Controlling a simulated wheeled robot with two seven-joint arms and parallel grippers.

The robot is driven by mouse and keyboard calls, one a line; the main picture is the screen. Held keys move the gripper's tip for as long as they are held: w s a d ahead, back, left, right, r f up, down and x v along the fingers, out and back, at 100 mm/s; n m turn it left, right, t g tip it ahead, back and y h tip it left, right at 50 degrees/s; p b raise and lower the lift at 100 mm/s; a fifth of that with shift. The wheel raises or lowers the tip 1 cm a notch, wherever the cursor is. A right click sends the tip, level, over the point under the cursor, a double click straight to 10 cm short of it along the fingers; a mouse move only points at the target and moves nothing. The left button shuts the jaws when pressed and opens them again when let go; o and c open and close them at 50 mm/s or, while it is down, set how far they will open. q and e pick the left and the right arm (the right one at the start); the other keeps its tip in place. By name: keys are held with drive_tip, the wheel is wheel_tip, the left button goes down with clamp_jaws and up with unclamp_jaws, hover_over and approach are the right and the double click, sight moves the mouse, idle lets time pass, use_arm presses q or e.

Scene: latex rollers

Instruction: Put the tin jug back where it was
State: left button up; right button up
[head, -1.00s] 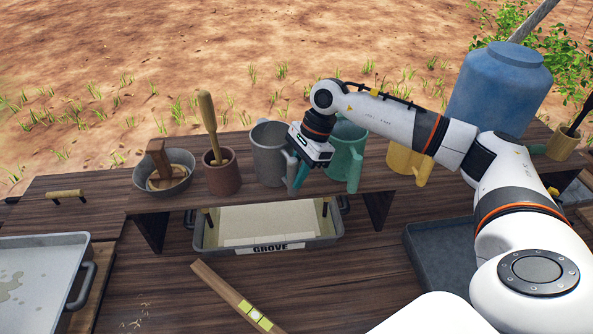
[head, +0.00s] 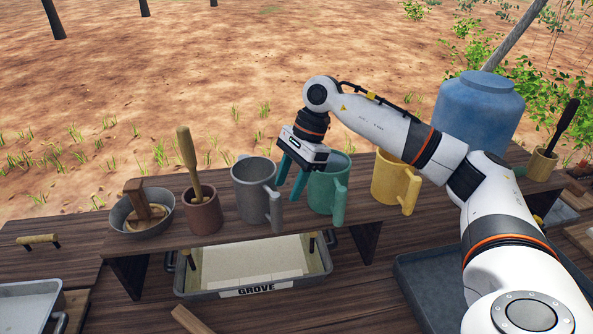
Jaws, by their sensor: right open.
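The tin jug (head: 252,192) is the grey metal one. It stands upright on the raised wooden shelf (head: 228,235), between a brown cup and a green jug, with its handle toward the front right. My right gripper (head: 290,192) is open and empty, with its teal fingers pointing down. In the picture the fingers lie between the tin jug's handle and the green jug (head: 322,195). I cannot tell whether they touch either jug. My left gripper is not in view.
A yellow jug (head: 388,183) stands right of the green one. Left are the brown cup (head: 204,214) with a wooden pestle and a grey bowl (head: 128,225). A tray labelled GROVE (head: 256,290) sits under the shelf. A blue barrel (head: 478,112) stands at back right.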

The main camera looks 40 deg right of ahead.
drive_tip(key=b+v, duration=0.1)
drive_tip(key=v, duration=0.4)
drive_tip(key=shift+r, duration=0.1)
idle(0.4)
